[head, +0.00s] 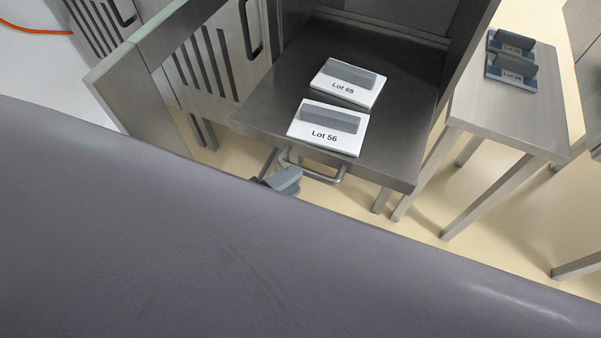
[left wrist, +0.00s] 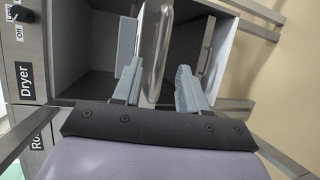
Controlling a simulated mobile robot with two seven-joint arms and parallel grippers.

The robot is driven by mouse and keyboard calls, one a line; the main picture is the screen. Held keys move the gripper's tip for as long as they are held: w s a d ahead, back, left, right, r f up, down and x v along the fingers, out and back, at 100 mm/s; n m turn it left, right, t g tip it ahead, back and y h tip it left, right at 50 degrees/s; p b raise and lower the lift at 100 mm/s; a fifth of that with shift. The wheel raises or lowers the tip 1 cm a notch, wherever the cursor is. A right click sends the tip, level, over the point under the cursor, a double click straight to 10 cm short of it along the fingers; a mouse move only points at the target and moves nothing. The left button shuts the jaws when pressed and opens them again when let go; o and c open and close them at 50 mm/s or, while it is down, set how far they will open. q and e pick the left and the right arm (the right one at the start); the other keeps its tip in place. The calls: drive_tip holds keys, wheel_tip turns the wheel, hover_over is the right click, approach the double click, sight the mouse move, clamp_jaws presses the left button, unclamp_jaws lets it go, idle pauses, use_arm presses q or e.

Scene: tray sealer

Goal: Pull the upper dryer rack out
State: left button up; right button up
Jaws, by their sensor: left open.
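The dark dryer rack (head: 265,118) stands out from the steel cabinet and carries two white trays with grey blocks, Lot 65 (head: 347,90) and Lot 56 (head: 328,141). Its metal bar handle (head: 322,178) is on the front edge. My left gripper (head: 284,181) is at the left end of the handle, partly hidden by my own arm. In the left wrist view its two grey fingers (left wrist: 158,88) are open, with the bright handle bar (left wrist: 156,45) between them. The fingers look clear of the bar. My right gripper is not in view.
An open slotted door (head: 200,70) stands left of the rack. A steel side table (head: 510,105) at right holds two blue-based lot pieces (head: 511,69). A Dryer label (left wrist: 27,80) and a knob (left wrist: 20,14) show in the left wrist view.

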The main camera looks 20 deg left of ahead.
use_arm(q)
drive_tip(key=shift+v, duration=1.1)
drive_tip(key=s+a+f+m+g+y+p, duration=0.3)
drive_tip(key=a+f+m+g+y+p, duration=0.1)
drive_tip(key=m, duration=1.2)
drive_tip(key=shift+s+a+f+y+p, duration=0.35)
drive_tip(key=shift+f+p, duration=0.1)
drive_tip(key=shift+p, duration=0.8)
